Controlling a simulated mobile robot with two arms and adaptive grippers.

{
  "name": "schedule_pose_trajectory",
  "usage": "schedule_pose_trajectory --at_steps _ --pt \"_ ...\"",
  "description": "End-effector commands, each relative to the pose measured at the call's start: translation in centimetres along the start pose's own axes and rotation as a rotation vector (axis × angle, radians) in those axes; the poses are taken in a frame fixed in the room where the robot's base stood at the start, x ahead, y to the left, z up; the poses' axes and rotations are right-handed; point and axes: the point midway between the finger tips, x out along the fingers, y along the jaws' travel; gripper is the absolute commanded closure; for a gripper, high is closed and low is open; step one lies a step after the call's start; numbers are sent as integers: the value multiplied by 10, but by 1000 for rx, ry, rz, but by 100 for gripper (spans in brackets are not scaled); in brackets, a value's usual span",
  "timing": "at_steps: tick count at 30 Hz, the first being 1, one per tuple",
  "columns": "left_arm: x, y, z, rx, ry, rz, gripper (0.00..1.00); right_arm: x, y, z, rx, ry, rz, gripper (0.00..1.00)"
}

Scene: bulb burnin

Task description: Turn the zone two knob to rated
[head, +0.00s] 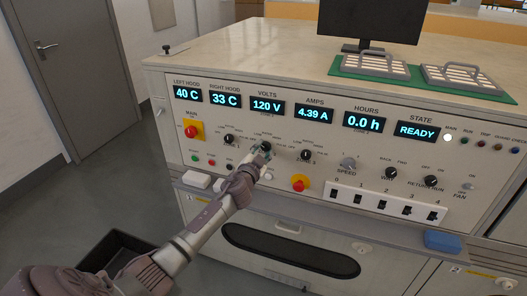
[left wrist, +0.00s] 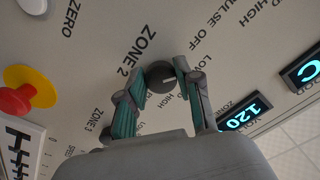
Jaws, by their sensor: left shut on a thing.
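The zone two knob (left wrist: 161,76) is a small dark round knob on the white panel, beside the printed "ZONE 2" label in the left wrist view. A pale mark on it points right in that view; I cannot tell which setting it meets. In the head view the knob (head: 266,147) sits below the volts display, partly hidden by my fingers. My left gripper (left wrist: 161,72) is shut on this knob, with one teal-padded finger on each side. It also shows at the panel in the head view (head: 261,153). My right gripper is not in view.
Similar dark knobs stand close by, one to the left (head: 229,139) and one to the right (head: 306,155). A red and yellow emergency button (head: 299,183) is below right. A row of switches (head: 386,204) lies further right. A ledge (head: 330,225) runs below the panel.

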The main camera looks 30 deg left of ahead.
Motion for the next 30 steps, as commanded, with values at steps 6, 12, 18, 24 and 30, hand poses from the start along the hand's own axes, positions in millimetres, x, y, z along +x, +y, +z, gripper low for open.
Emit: schedule_pose_trajectory --at_steps 6,12,18,24,30 --pt "0 0 0 205 1 1 100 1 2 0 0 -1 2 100" --pt "0 0 0 396 1 2 100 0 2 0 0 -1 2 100" --pt "0 -2 -1 584 1 2 100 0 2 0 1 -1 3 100" --pt "0 -2 -1 747 0 2 100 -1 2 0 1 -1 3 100" --pt "0 -2 -1 871 0 2 100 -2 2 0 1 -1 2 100"
